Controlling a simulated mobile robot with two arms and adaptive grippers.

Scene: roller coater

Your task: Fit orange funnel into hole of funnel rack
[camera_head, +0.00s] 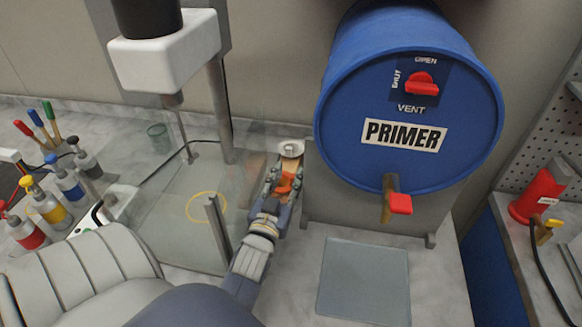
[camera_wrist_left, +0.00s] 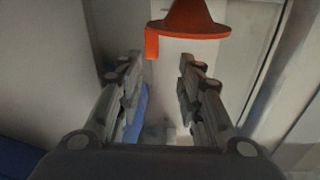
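The orange funnel shows in the wrist view (camera_wrist_left: 197,18), with its wide rim toward the fingers and a tab hanging at its left side. In the head view an orange patch of it (camera_head: 287,182) shows between the fingers of my left gripper (camera_head: 283,175). My left gripper (camera_wrist_left: 158,62) is open; a clear gap lies between its fingers, and the funnel appears beyond the fingertips. A pale round piece (camera_head: 291,148) stands just past the gripper; I cannot tell whether it belongs to the funnel rack. No rack hole is visible. My right gripper is not in view.
A blue primer drum (camera_head: 350,110) on a grey stand (camera_head: 330,195) is close on the gripper's right. A glass panel and metal post (camera_head: 217,230) are close on its left. A grey mat (camera_head: 363,280) lies clear in front. Several coloured bottles (camera_head: 48,205) stand far left.

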